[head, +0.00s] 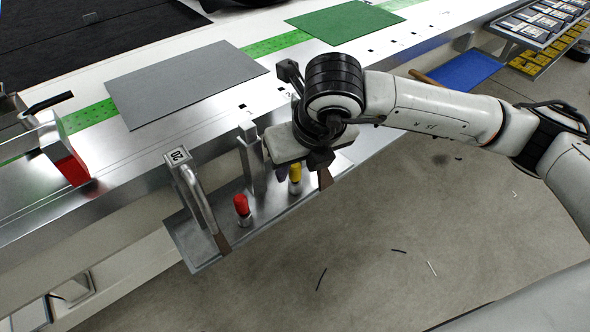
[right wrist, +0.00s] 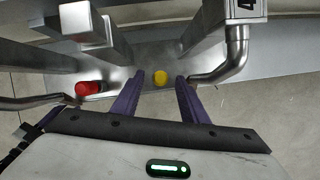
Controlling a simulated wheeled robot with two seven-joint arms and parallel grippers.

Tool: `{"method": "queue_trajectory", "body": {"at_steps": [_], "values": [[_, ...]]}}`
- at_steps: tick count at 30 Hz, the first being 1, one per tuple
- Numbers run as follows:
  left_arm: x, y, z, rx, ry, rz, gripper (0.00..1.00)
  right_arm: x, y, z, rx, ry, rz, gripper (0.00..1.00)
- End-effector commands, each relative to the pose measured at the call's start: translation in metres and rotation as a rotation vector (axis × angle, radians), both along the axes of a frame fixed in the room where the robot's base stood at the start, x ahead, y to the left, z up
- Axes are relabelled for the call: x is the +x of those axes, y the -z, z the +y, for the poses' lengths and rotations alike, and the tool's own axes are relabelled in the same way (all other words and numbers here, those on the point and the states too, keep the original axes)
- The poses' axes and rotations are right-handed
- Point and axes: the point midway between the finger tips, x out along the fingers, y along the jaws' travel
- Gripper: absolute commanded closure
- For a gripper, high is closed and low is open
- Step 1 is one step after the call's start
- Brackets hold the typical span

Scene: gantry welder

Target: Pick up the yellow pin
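The yellow pin (head: 295,178) stands upright on the metal shelf (head: 205,249) in the head view, just below my right gripper. In the right wrist view the yellow pin (right wrist: 160,77) shows from above as a round yellow top between the two purple fingertips. My right gripper (right wrist: 158,80) is open, one finger on each side of the pin with a gap to each. In the head view my right gripper (head: 303,172) is partly hidden by the wrist. My left gripper is not in view.
A red pin (head: 242,207) stands left of the yellow one and also shows in the right wrist view (right wrist: 88,88). A metal handle marked 20 (head: 195,195) and an upright post (head: 250,160) stand close by. Grey (head: 180,82) and green (head: 345,21) plates lie on the bench.

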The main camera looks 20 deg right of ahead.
Motion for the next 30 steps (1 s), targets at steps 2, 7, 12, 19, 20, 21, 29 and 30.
{"method": "queue_trajectory", "body": {"at_steps": [2,7,12,19,20,21,29,30], "values": [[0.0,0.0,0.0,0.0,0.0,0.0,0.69,0.003,0.008,0.0,0.0,0.0,0.002,0.6],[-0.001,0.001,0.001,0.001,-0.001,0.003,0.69,0.005,0.013,0.0,0.0,-0.002,0.0,0.6],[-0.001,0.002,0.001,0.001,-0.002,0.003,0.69,0.005,0.013,0.0,0.0,-0.002,0.0,0.67],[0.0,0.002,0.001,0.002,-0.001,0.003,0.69,0.004,0.012,0.001,0.0,-0.002,0.0,1.0],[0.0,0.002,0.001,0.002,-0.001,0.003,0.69,0.005,0.012,0.001,0.0,-0.002,0.0,1.0],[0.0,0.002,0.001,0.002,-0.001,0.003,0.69,0.005,0.012,0.001,0.0,-0.002,-0.001,1.0],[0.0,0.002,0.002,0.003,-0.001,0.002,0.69,0.005,0.005,0.001,0.002,-0.002,-0.004,1.0],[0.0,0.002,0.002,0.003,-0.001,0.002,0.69,0.006,0.0,0.001,0.002,-0.002,-0.005,1.0]]}}
